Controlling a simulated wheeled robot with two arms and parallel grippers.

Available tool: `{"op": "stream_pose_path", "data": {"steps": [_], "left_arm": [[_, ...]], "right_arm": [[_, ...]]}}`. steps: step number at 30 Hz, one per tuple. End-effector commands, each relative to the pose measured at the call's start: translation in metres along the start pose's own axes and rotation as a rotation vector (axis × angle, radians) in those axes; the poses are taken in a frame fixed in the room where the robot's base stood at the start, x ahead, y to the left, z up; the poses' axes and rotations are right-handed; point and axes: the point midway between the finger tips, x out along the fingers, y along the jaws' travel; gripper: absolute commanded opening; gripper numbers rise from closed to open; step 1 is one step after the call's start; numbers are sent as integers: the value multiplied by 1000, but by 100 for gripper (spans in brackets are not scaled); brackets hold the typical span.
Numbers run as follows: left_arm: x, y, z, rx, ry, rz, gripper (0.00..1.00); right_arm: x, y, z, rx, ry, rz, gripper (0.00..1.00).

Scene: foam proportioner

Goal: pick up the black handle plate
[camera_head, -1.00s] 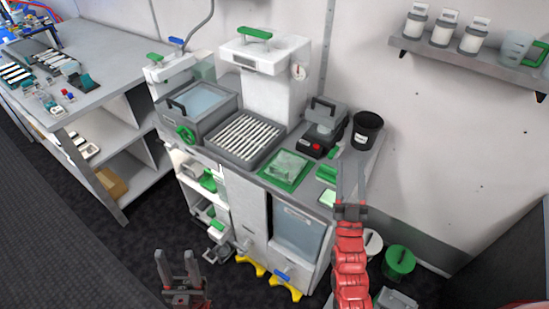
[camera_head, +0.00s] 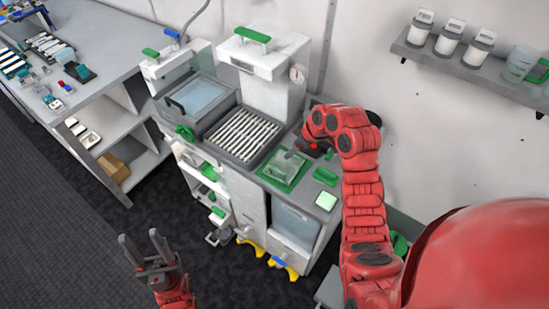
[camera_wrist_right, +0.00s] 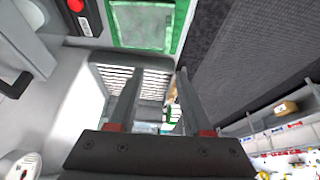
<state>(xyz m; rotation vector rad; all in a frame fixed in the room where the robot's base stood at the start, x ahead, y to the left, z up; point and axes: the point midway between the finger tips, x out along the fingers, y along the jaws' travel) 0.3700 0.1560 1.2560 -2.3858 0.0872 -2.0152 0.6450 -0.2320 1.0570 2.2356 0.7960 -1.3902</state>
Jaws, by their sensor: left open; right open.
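Two black handles show, and I cannot tell for sure which one is the black handle plate. One black handle (camera_head: 175,106) is on the glass-topped grey box at the left of the station. Another black handle (camera_wrist_right: 14,86) is on a pale grey body at the left of the right wrist view; my right arm hides that area in the head view. My right gripper (camera_wrist_right: 155,80) is open and empty, its fingers over the slotted tray (camera_wrist_right: 95,68), apart from the handle. My left gripper (camera_head: 138,237) is open and empty, low in front of the station.
A green-framed plate (camera_head: 285,170) and a red button (camera_wrist_right: 76,5) are close to my right arm. A white tower (camera_head: 264,75) stands behind the slotted tray. A wall shelf (camera_head: 455,62) holds several containers. Floor on the left is clear.

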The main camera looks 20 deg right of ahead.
Motion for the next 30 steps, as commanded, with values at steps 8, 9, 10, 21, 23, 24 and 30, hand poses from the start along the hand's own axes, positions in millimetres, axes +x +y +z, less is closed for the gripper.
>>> {"op": "stream_pose_path", "data": {"steps": [8, 9, 10, 21, 23, 24, 30], "left_arm": [[-9, 0, 2, 0, 0, 0, 50], [-13, 1, 2, 0, 0, 0, 50], [-17, 1, 3, 0, 0, 0, 50], [-80, 4, 14, 0, 0, 0, 50], [-67, 3, 11, 0, -1, 0, 50], [-64, 3, 11, 0, 0, 0, 50], [-59, 3, 10, 0, 0, 0, 50]], "right_arm": [[9, -10, 12, -28, -57, -51, 50], [17, -11, 12, -29, -56, -52, 50], [23, -11, 13, -27, -56, -51, 50], [95, -13, 18, -27, -54, -47, 50], [94, -13, 14, -28, -57, -49, 50], [98, -14, 14, -28, -59, -51, 50], [111, -13, 15, -27, -57, -46, 50]]}}
